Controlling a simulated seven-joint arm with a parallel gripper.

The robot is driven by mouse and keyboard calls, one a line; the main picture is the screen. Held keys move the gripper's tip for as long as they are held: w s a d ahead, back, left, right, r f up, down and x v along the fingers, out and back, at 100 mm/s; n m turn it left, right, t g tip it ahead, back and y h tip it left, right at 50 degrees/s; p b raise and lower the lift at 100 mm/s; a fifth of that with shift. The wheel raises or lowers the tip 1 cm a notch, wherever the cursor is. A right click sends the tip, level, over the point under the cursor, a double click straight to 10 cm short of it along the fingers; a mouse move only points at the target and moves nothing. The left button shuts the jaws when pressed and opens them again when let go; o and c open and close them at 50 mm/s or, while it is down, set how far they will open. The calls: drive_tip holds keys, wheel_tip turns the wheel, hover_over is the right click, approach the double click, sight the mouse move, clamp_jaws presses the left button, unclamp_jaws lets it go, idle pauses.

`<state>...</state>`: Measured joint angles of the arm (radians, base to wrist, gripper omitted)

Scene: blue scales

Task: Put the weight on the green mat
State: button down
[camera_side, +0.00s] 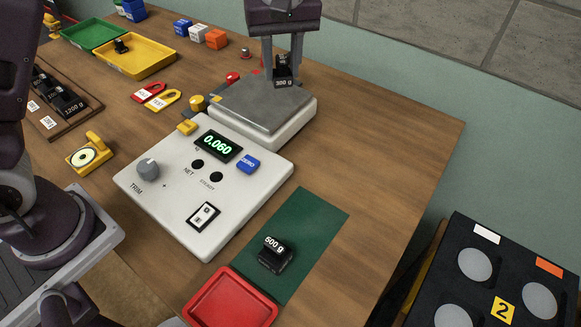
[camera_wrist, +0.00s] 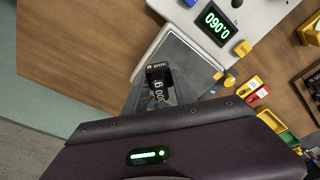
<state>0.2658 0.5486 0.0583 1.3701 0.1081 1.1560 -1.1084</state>
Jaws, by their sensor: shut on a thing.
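My gripper (camera_side: 282,62) is shut on a black weight marked 300 g (camera_side: 284,80), at the back of the scale's grey plate (camera_side: 255,108). I cannot tell whether the weight touches the plate. The wrist view also shows the weight (camera_wrist: 158,88) between the fingers, over the plate. The green mat (camera_side: 314,215) lies flat in front of the scale, to the right. A black 500 g weight (camera_side: 275,254) stands on its front part; the back part is bare. The scale's display (camera_side: 218,146) reads 0.060.
A red tray (camera_side: 230,300) is beside the mat's front end. The white control panel (camera_side: 165,190) adjoins the scale plate. A rack of black weights (camera_side: 62,105) is at left, with green (camera_side: 93,35) and yellow (camera_side: 125,57) trays behind. Bare table lies right of the mat.

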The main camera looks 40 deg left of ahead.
drive_tip(key=s+d+f+m+h, duration=0.1)
drive_tip(key=s+d+f+m, duration=0.2)
drive_tip(key=s+d+m, duration=0.35)
drive_tip(key=s+d+f+m, duration=0.2)
drive_tip(key=s+d+m, duration=0.1)
drive_tip(key=s+d, duration=0.5)
drive_tip(key=shift+t, duration=0.3)
drive_tip(key=f, duration=0.3)
drive_tip(key=d+f, duration=0.1)
drive_tip(key=f, duration=0.2)
drive_tip(key=w+f, duration=0.1)
drive_tip(key=f, duration=0.3)
drive_tip(key=shift+d, duration=0.25)
drive_tip(key=shift+f, duration=0.1)
drive_tip(key=shift+f, duration=0.1)
drive_tip(key=c, duration=1)
unclamp_jaws()
drive_tip(key=r, duration=0.4)
drive_tip(key=s+r, duration=0.1)
drive_tip(key=r, duration=0.7)
drive_tip(key=shift+s+a+r, duration=0.1)
drive_tip(key=shift+s, duration=0.3)
